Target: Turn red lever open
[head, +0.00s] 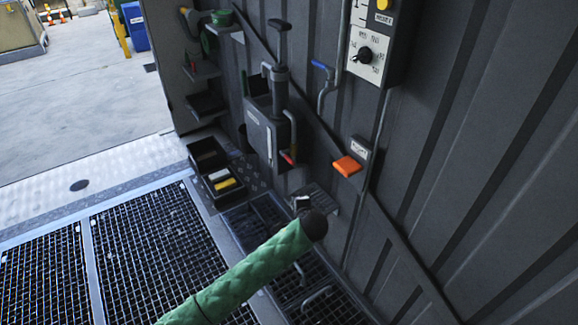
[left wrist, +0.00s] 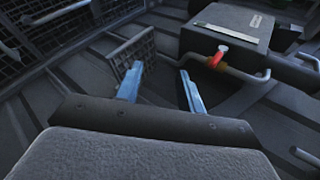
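The red lever (head: 289,158) is small and sits low on the grey pump unit (head: 266,138) on the container wall, beside a bent grey pipe. In the left wrist view the red lever (left wrist: 217,57) has a pale end and lies beyond and right of my fingertips, apart from them. My left gripper (left wrist: 160,68) has two blue fingers spread apart with nothing between them. In the head view my green-sleeved arm reaches in from the bottom, below the lever; its fingers cannot be made out there. My right gripper is in neither view.
A blue-handled lever (head: 322,66) and a control box with a black knob (head: 365,56) are higher on the wall. An orange block (head: 347,166) juts out at right. Open bins (head: 218,186) stand left of the pump. Floor grating (head: 150,250) is clear at left.

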